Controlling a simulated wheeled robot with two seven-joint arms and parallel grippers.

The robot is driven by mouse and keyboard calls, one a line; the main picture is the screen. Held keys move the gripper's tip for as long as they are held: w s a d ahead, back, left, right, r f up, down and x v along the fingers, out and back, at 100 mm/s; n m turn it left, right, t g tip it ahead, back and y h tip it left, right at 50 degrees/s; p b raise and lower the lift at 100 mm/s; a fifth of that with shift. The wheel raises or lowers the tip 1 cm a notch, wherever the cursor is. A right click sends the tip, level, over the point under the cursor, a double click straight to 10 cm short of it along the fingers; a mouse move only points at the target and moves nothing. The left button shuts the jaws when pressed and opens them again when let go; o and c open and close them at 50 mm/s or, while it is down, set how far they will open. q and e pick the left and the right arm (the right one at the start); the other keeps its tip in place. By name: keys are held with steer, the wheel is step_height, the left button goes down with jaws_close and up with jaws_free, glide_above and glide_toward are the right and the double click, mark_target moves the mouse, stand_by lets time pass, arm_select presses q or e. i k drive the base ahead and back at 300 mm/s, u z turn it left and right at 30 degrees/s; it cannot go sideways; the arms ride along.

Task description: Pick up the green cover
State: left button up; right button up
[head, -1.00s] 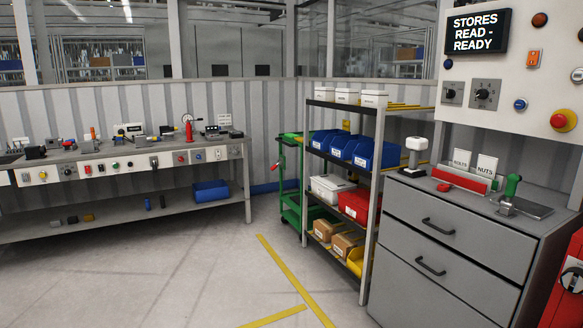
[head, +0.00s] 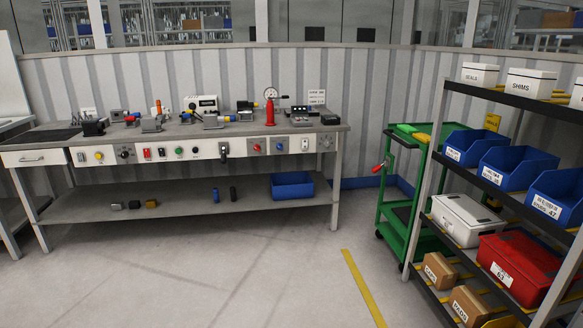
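A small flat green piece (head: 406,129) lies on the top of the green trolley (head: 391,232), right of the workbench; I cannot tell whether it is the green cover. A yellow piece (head: 421,137) lies beside it. A small round green part (head: 179,151) shows on the front panel of the workbench. Neither of my grippers is in view.
The long workbench (head: 60,208) with devices on top stands along the back left. A blue bin (head: 292,186) is on its lower shelf. A shelf rack (head: 424,200) with blue bins and boxes stands at the right, partly in front of the trolley. The floor between is clear.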

mark_target(406, 129)
steer(key=u, duration=0.05)
steer(key=i, duration=2.7)
steer(key=z, duration=0.3)
